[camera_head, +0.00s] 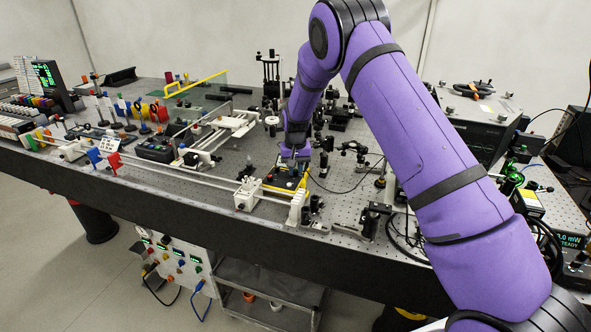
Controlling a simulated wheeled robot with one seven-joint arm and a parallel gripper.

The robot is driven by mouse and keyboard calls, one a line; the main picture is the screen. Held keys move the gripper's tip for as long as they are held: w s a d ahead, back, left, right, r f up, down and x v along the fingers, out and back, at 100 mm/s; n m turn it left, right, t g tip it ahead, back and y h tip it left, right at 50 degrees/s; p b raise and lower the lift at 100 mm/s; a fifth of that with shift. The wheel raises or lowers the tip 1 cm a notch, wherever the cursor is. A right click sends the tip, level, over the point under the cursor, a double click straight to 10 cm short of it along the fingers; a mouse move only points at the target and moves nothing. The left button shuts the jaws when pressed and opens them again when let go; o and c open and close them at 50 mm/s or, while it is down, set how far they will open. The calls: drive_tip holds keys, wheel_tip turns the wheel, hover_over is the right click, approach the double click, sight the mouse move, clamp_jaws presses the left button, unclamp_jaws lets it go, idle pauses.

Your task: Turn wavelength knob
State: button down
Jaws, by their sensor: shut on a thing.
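My gripper (294,156) points down at the front middle of the optical bench. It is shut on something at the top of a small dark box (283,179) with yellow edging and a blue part. This looks like the wavelength knob, but the jaws hide most of it and it is too small to make out its marks or angle.
The optical bench (190,197) is crowded with rails, posts and mounts. A long rail (185,180) runs left of the dark box, with a white block (247,194) close by. Posts (325,145) stand right of my gripper. A black cable (345,190) loops nearby.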

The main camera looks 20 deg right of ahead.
sight(295, 171)
drive_tip(key=m, duration=0.5)
idle(0.5)
drive_tip(key=c, duration=1)
unclamp_jaws()
drive_tip(key=shift+c, duration=0.2)
wheel_tip(295, 171, up, 11)
drive_tip(key=shift+f, duration=0.1)
